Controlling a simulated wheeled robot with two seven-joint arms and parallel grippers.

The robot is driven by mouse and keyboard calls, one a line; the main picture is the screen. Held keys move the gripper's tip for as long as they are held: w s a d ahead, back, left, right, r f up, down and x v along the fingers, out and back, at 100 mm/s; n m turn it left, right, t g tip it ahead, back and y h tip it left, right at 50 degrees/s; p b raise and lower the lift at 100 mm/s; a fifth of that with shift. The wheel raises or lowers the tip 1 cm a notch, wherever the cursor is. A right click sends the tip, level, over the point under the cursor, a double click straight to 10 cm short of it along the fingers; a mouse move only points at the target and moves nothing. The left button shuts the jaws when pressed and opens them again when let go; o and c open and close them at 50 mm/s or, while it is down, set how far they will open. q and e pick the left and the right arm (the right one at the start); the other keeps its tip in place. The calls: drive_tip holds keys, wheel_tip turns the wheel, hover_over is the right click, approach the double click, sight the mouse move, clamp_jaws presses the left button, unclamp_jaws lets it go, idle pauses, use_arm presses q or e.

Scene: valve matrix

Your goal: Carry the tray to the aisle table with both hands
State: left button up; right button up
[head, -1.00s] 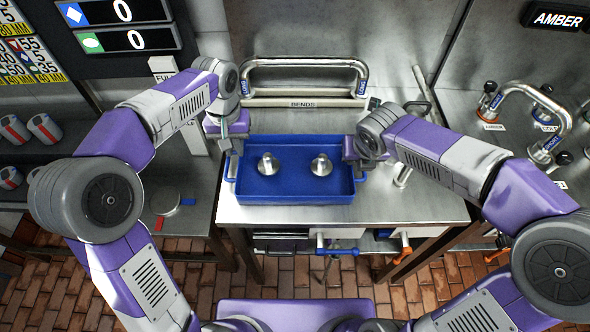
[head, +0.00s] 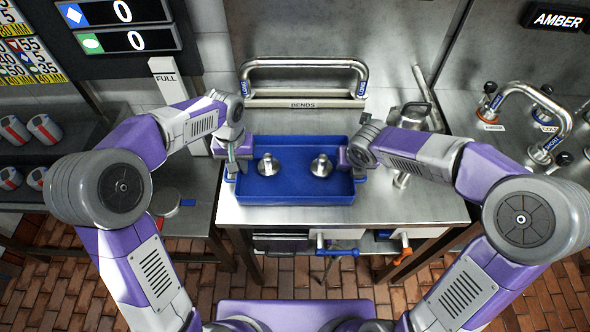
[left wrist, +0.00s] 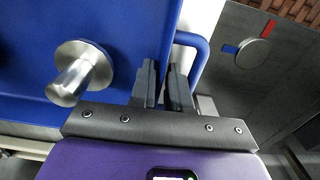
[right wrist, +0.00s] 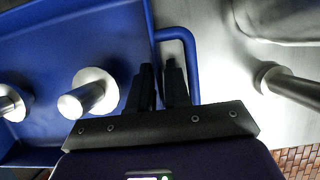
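The blue tray (head: 262,193) sits level on the steel bench and carries two silver knob-shaped parts (head: 268,164) (head: 321,166). My left gripper (head: 238,168) is at its left end. In the left wrist view its fingers (left wrist: 162,75) are close together over the tray's end wall, beside the blue loop handle (left wrist: 204,55). My right gripper (head: 352,160) is at the right end. In the right wrist view its fingers (right wrist: 161,78) are likewise close together, near the other loop handle (right wrist: 190,50). The fingertips' contact with the wall or handles is hidden.
A rack labelled BENDS (head: 302,103) with a bent pipe stands behind the tray. A metal fitting (head: 412,115) is on the bench to the right. A lower steel surface (head: 185,225) with a round part lies left. Brick floor (head: 330,285) shows in front.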

use_arm(q)
clamp_jaws()
use_arm(e)
clamp_jaws()
use_arm(q)
drive_tip(key=shift+r, duration=0.2)
use_arm(e)
drive_tip(key=shift+r, duration=0.2)
